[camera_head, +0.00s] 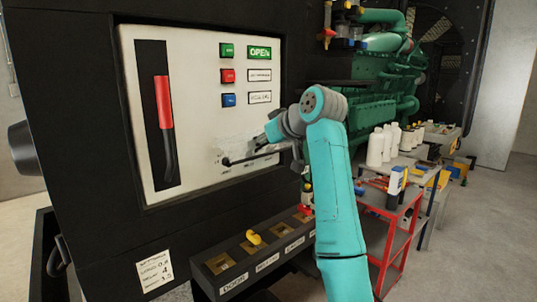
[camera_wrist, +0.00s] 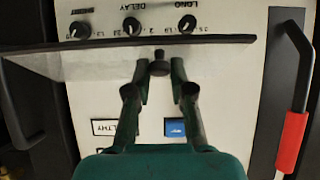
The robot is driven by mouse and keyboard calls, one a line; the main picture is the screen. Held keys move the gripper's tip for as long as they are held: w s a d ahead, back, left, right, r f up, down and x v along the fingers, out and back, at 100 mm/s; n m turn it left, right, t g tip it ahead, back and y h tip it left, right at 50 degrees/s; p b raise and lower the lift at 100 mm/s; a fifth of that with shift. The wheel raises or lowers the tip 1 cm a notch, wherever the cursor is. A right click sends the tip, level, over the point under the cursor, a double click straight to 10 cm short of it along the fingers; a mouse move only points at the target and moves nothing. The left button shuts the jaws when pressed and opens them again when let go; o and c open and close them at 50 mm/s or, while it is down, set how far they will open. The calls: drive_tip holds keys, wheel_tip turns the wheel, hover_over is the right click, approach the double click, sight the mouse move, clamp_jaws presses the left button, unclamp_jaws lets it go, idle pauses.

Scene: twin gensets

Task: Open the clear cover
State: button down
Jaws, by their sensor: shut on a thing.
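The clear cover (camera_head: 233,145) is on the lower part of the white panel. In the wrist view, the clear cover (camera_wrist: 95,62) looks like a thin grey sheet with a dark edge, seen at a steep slant and standing out from the panel. A small dark knob (camera_wrist: 158,67) sits at the cover's edge. My gripper (camera_wrist: 161,75) has its green fingers closed around this knob. In the head view, my gripper (camera_head: 272,132) is at the cover's right part, partly hidden by my wrist. Three black dials marked SHORT, DELAY and LONG (camera_wrist: 132,26) show past the cover's edge.
A red-handled lever (camera_head: 164,103) is on the panel's left. Green, red and blue buttons (camera_head: 228,76) are above the cover. A tray with labelled sockets (camera_head: 262,255) juts out below. A red cart (camera_head: 400,215) and white bottles (camera_head: 376,148) stand at right.

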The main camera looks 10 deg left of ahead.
drive_tip(key=r, duration=0.2)
drive_tip(key=shift+w+a+r, duration=0.2)
drive_tip(key=shift+a+r, duration=0.15)
drive_tip(key=shift+w+a+r+g+h, duration=0.25)
drive_tip(key=shift+r+g+h, duration=0.15)
drive_tip(key=shift+r+h, duration=0.1)
drive_tip(key=shift+w+a+r+g+h, duration=0.1)
drive_tip(key=shift+a+r+g+h, duration=0.1)
drive_tip(key=shift+r+g+h, duration=0.25)
drive_tip(key=shift+w+a+r+g+h, duration=0.25)
drive_tip(key=shift+a+g+h, duration=0.1)
drive_tip(key=shift+h, duration=0.2)
drive_tip(key=shift+w+h, duration=0.1)
drive_tip(key=shift+h, duration=0.2)
drive_tip(key=c, duration=1)
unclamp_jaws()
drive_tip(key=shift+r, duration=0.1)
drive_tip(key=v, duration=1.2)
drive_tip(key=shift+w, duration=0.2)
